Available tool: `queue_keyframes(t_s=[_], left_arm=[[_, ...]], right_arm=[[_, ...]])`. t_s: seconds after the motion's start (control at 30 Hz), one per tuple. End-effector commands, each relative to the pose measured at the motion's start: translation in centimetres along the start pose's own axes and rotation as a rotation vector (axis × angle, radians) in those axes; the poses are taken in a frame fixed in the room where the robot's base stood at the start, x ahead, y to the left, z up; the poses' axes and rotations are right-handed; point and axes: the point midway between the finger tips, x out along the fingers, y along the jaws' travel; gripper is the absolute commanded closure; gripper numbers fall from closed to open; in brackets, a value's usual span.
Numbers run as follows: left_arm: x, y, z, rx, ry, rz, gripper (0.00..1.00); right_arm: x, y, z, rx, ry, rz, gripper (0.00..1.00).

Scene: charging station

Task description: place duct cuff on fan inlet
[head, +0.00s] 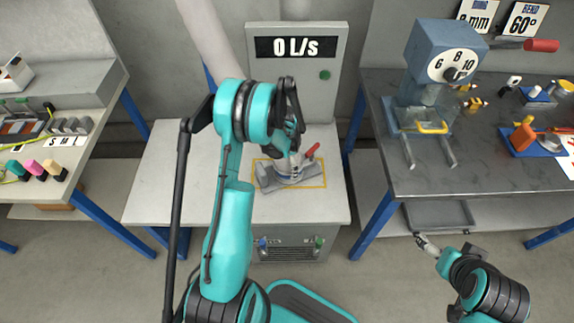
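A grey fan unit (270,179) sits inside a yellow outline on the white bench, with a red lever (311,151) at its right. The fan inlet seems to be the upright part on top, largely hidden by my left gripper. A pale duct (208,38) comes down from the top and passes behind my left arm; its cuff end is hidden there, so I cannot tell where the cuff sits. My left gripper (294,137) is right above the fan; its fingertips blend with the parts below. My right gripper (427,245) is low at the right, away from the bench and too small to read.
The right table holds a blue dial machine (440,55) and several tools. The left table (52,187) carries coloured pieces. Floor shows between the tables.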

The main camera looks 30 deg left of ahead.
Motion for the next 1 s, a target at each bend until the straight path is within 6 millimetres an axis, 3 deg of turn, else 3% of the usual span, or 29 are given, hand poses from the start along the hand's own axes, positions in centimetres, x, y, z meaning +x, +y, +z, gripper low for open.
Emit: queue_keyframes(t_s=[0.03,0.3,0.67,0.83,1.0], left_arm=[[-1.5,0.0,0.0,0.000,0.000,0.000,0.00],[-7.6,0.0,0.0,0.000,0.000,0.000,0.00],[-12.0,0.5,-0.2,-0.013,0.009,-0.012,0.00],[-17.6,3.4,-0.7,-0.094,0.066,-0.073,0.00],[-24.0,8.3,-0.4,-0.219,0.169,-0.145,0.00]], right_arm=[[-0.7,0.0,-0.5,0.000,0.000,0.000,0.10],[-2.9,0.0,-2.1,0.000,0.000,0.000,0.10],[-3.8,0.0,-2.7,0.000,0.000,0.000,0.10],[-3.7,0.0,-2.6,0.000,0.000,0.000,0.10],[-3.7,0.0,-2.6,0.000,0.000,0.000,0.10]])
